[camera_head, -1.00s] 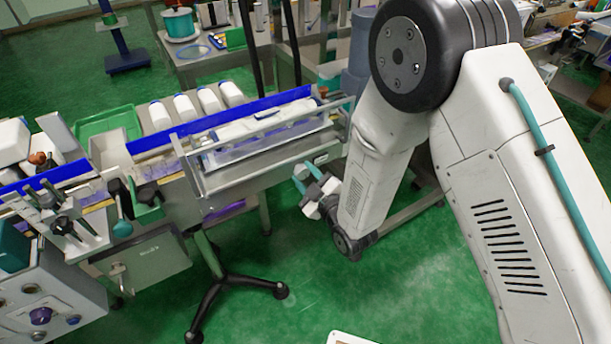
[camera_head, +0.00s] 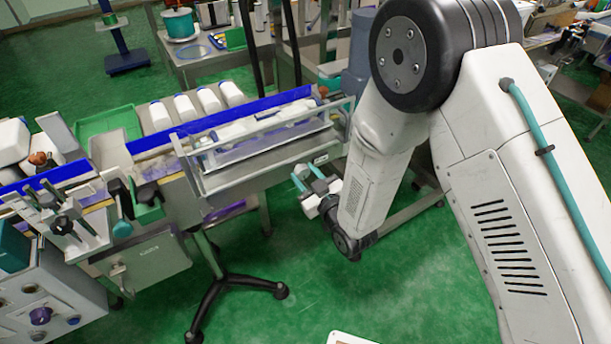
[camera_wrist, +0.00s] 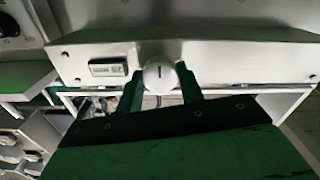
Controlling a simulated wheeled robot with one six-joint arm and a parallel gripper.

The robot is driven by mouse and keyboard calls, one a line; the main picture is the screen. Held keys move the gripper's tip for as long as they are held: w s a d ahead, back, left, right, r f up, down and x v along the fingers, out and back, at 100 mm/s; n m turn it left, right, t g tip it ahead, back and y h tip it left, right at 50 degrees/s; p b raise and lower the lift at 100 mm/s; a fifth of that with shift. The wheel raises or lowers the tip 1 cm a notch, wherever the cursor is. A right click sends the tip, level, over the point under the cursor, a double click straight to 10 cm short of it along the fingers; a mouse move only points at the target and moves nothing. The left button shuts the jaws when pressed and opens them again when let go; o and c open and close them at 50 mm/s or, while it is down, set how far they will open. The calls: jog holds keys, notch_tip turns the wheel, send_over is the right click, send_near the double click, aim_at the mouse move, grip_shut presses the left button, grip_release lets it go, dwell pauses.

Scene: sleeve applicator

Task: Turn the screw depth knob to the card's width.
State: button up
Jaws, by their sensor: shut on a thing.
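The screw depth knob (camera_wrist: 159,77) is a pale round knob with a short dark mark near its middle. It sits on the metal front panel in the wrist view. My gripper (camera_wrist: 162,72) has its two teal fingers on either side of it and is shut on it. A small dark-framed readout (camera_wrist: 108,67) is left of the knob; its digits are too small to read surely. I cannot identify the card.
The long metal tray with rails (camera_head: 265,142) lies just above my gripper in the head view. A grey box (camera_head: 145,262) hangs at the machine's front left. A black-footed stand (camera_head: 215,290) is below. The green floor right of the stand is clear.

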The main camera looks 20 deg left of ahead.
jog(key=m, duration=0.4)
jog(key=shift+m, duration=0.3)
jog(key=m, duration=0.3)
jog(key=shift+m, duration=0.3)
jog(key=m, duration=0.4)
jog(key=shift+m, duration=0.3)
jog(key=m, duration=0.3)
jog(key=shift+m, duration=0.3)
jog(key=m, duration=1.3)
jog(key=shift+f, duration=0.1)
jog(key=shift+d+m, duration=0.1)
jog(key=shift+m, duration=0.2)
